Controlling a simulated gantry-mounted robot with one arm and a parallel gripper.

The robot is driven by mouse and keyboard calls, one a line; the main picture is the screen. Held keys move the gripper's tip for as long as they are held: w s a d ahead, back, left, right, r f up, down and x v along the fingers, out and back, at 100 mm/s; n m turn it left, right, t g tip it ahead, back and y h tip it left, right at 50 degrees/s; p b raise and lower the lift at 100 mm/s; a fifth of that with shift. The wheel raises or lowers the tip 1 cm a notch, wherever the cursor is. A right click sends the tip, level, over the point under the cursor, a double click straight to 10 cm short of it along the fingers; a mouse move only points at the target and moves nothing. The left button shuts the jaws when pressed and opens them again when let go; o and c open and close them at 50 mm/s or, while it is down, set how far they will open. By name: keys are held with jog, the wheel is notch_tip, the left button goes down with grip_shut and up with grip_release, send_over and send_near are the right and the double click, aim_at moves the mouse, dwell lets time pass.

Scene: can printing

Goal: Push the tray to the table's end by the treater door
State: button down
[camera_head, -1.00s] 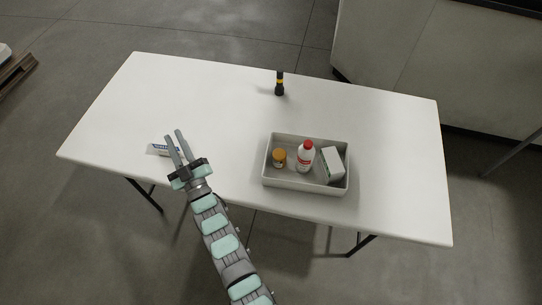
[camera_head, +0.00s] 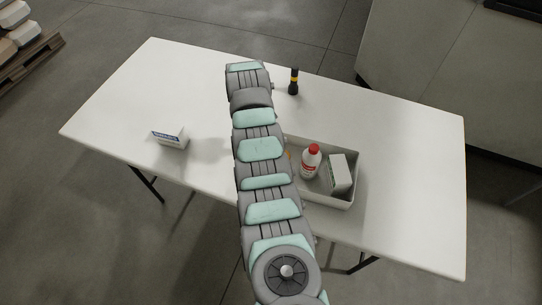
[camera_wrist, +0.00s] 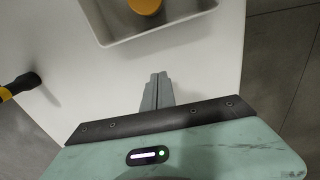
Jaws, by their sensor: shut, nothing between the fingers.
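The grey tray (camera_head: 340,202) sits on the white table (camera_head: 410,160), right of the middle and near the front edge. It holds a white bottle with a red cap (camera_head: 311,162) and a white-green box (camera_head: 340,175). An orange-lidded jar (camera_wrist: 145,5) in it shows in the wrist view, where the near tray wall (camera_wrist: 150,36) crosses the top. My arm covers the tray's left part in the head view and hides my gripper there. In the wrist view my gripper (camera_wrist: 158,78) is shut and empty, its fingertips pointing at the tray with a gap between.
A black-and-yellow flashlight (camera_head: 293,82) stands at the table's back edge; it also shows at the left of the wrist view (camera_wrist: 20,86). A small white box with a blue label (camera_head: 170,138) is at the table's left. The table right of the tray is clear. No treater door is identifiable.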

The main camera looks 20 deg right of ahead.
jog(key=shift+g, duration=0.3)
jog(key=f+b, duration=0.1)
jog(key=f, duration=0.2)
jog(key=f+b, duration=0.2)
jog(key=f, duration=0.1)
jog(key=s+f+b, duration=0.1)
jog(key=f+b, duration=0.1)
jog(key=f, duration=0.1)
jog(key=shift+f, duration=0.2)
jog(key=shift+s+d+r+p, duration=0.2)
jog(key=shift+d+p, duration=0.1)
jog(key=shift+p, duration=0.15)
jog(key=s+d+p, duration=0.1)
jog(key=p, duration=0.2)
jog(key=shift+s+r, duration=0.2)
jog(key=shift+s+d+f+p, duration=0.3)
jog(key=shift+s+d+p, duration=0.3)
jog(key=shift+p, duration=0.2)
